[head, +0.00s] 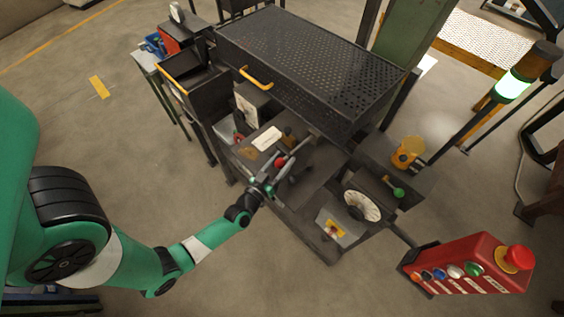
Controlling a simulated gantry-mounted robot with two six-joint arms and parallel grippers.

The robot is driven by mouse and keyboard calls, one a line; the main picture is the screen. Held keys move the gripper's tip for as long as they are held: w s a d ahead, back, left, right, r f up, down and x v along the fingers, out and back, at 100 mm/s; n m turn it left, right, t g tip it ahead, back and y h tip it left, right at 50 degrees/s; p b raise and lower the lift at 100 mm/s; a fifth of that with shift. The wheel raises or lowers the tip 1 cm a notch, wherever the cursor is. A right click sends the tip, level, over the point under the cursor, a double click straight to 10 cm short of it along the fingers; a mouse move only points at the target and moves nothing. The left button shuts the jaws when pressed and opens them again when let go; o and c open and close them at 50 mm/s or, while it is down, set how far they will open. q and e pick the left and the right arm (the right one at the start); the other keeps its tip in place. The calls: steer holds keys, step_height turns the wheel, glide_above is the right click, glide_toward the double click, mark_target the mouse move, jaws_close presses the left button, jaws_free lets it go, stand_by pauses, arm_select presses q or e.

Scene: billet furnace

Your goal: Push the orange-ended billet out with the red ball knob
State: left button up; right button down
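The red ball knob (280,161) shows in the middle of the head view, at the near end of a grey rod on the dark furnace bench. My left gripper (271,183) is just below the knob in the picture, its fingers close to it. I cannot tell whether they touch it or how far they are open. I cannot make out a billet with an orange end. My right gripper is not in view.
A perforated black cover (305,65) stands above and behind the knob. To the right are a green ball knob (398,193), a yellow-orange cylindrical part (408,152) and a round pale dial (361,206). A red button box (468,267) is at lower right. Open floor lies at left.

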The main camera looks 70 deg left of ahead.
arm_select(q)
steer(key=shift+o, duration=1.2)
steer(key=p+v, duration=0.2)
steer(key=v, duration=0.9)
steer(key=shift+s+d, duration=0.2)
steer(key=shift+s, duration=0.05)
